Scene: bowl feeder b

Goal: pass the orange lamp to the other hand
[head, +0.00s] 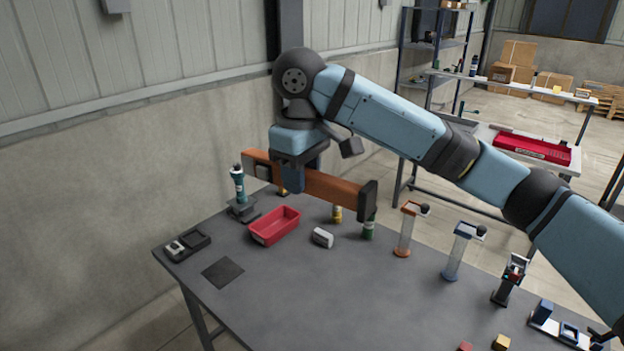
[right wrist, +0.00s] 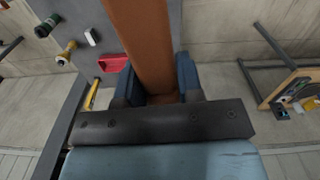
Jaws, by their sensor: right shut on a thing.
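The orange lamp (head: 338,190) is a long orange bar with dark end pieces, held roughly level above the back of the table in the head view. My right gripper (head: 291,181) reaches down over it and is shut on its middle part. In the right wrist view, the lamp (right wrist: 148,42) runs away from between the two blue fingers of the gripper (right wrist: 157,82). Its held part is partly hidden by the fingers. My left gripper shows in neither view.
The grey table (head: 255,309) carries a red tray (head: 266,241), a white block (head: 322,237), a teal bottle-like tool on a stand (head: 238,184) and several upright dispensers along the right, such as an orange one (head: 405,232). The table's front middle is clear. A wall stands behind.

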